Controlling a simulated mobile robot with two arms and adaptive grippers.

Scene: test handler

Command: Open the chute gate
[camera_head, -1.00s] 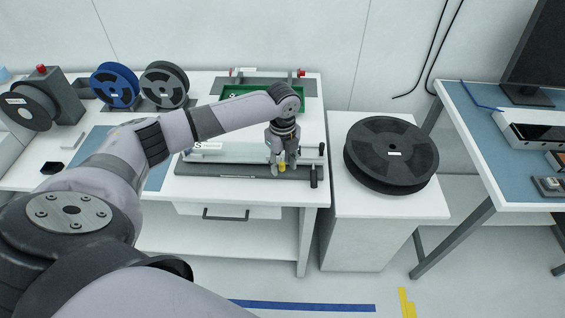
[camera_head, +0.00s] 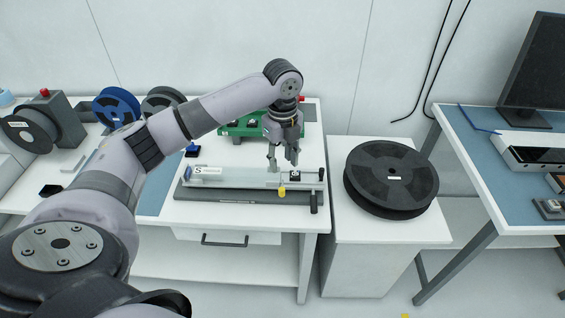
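A long pale chute (camera_head: 235,177) with a white "S" label lies on a dark grey base plate on the white table. A small yellow tab (camera_head: 282,191), which looks like the gate's handle, hangs at the chute's front side near its right end. My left gripper (camera_head: 282,162) points down just above and behind the yellow tab. Its two fingers are apart, with nothing seen between them, and they look clear of the tab. Whether the gate is raised or lowered is too small to tell. My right gripper is out of view.
Blue and dark reels (camera_head: 115,106) stand at the back left.

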